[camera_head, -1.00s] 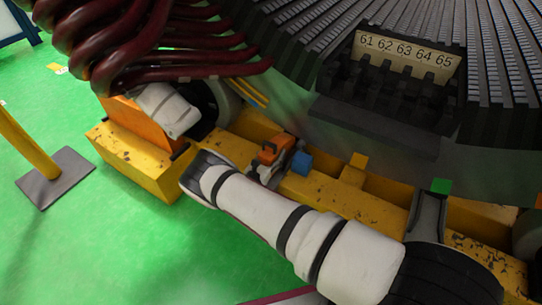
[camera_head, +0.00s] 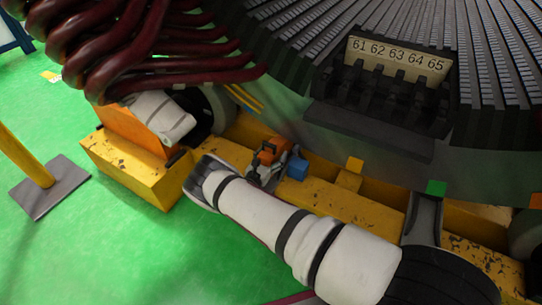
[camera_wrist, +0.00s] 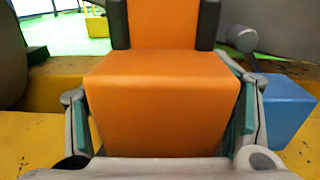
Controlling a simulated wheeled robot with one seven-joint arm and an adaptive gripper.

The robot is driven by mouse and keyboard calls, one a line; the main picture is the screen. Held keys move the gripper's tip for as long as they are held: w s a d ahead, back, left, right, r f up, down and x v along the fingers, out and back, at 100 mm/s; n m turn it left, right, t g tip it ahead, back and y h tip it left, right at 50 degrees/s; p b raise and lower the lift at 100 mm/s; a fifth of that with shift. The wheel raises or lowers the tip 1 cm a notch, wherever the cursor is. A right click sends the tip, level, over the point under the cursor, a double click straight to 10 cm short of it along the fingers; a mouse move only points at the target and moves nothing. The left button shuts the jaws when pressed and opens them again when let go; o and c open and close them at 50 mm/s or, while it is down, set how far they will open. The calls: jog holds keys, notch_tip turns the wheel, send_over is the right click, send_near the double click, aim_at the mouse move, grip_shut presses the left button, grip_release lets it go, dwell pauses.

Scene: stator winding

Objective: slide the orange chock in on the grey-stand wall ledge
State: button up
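The orange chock (camera_wrist: 163,105) fills the middle of the wrist view, between the two teal-padded fingers of my gripper (camera_wrist: 165,122). The pads lie against its left and right sides, so my gripper is shut on it. An upright orange part between two dark posts rises directly behind it. In the head view my gripper (camera_head: 265,168) is low beside the yellow base, with orange (camera_head: 270,150) showing at its tip. Whether the chock touches a ledge cannot be told.
A blue block (camera_head: 297,168) is just right of my gripper; it also shows in the wrist view (camera_wrist: 285,108). The stator (camera_head: 370,130) overhangs the yellow base (camera_head: 330,202). Green floor lies open at lower left.

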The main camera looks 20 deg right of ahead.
jog(key=shift+f, duration=0.1)
jog(key=shift+s+a, duration=0.1)
jog(key=v, duration=1.1)
jog(key=shift+s+a, duration=0.25)
jog(key=shift+a, duration=0.1)
